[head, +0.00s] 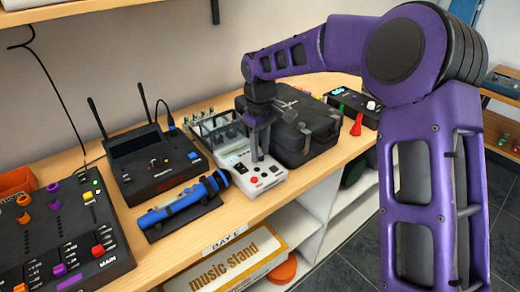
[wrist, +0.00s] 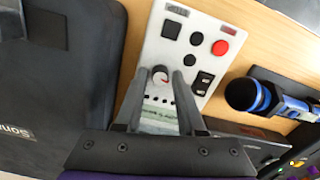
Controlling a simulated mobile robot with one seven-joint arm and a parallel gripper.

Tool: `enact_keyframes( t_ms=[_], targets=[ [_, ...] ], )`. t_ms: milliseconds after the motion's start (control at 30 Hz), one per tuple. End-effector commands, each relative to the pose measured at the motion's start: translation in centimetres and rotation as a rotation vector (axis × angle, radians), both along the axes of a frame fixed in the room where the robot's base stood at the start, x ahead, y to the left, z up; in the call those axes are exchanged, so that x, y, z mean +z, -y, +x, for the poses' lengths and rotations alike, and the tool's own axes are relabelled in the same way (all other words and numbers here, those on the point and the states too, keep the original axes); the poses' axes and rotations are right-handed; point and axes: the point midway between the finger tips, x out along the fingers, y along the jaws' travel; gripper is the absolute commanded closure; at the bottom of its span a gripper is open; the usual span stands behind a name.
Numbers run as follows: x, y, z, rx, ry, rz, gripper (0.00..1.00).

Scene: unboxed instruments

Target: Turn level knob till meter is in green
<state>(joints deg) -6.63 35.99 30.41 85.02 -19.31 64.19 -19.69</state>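The white instrument panel (wrist: 210,18) carries a pale round knob with a red mark (wrist: 160,76), seen between my fingertips in the wrist view. My gripper (wrist: 161,78) has its two grey fingers apart, one on each side of the knob; I cannot tell whether they touch it. A pale greenish strip (wrist: 158,116) shows between the fingers, mostly hidden, and I cannot read any meter needle. In the head view, the white instrument (head: 262,183) stands on the bench with my gripper (head: 254,158) pointing down over it, and the knob is hidden there.
A black case (head: 300,150) stands close to the right of the instrument. A blue cylindrical device on a black stand (head: 180,204) lies to the left. The panel also has a red button (wrist: 220,47) and several black buttons. A clear-sided box (head: 215,128) sits behind.

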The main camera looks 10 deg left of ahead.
Motion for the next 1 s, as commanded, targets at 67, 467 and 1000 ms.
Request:
enact_keyframes(
  t_ms=[67, 467, 1000],
  targets=[
    [0.02, 0.0, 0.0, 0.0, 0.0, 0.0, 0.78],
    [0.06, 0.0, 0.02, -0.003, 0.001, 0.0, 1.0],
    [0.18, -0.02, -0.02, -0.274, 0.0, -0.001, 1.0]
  ],
)
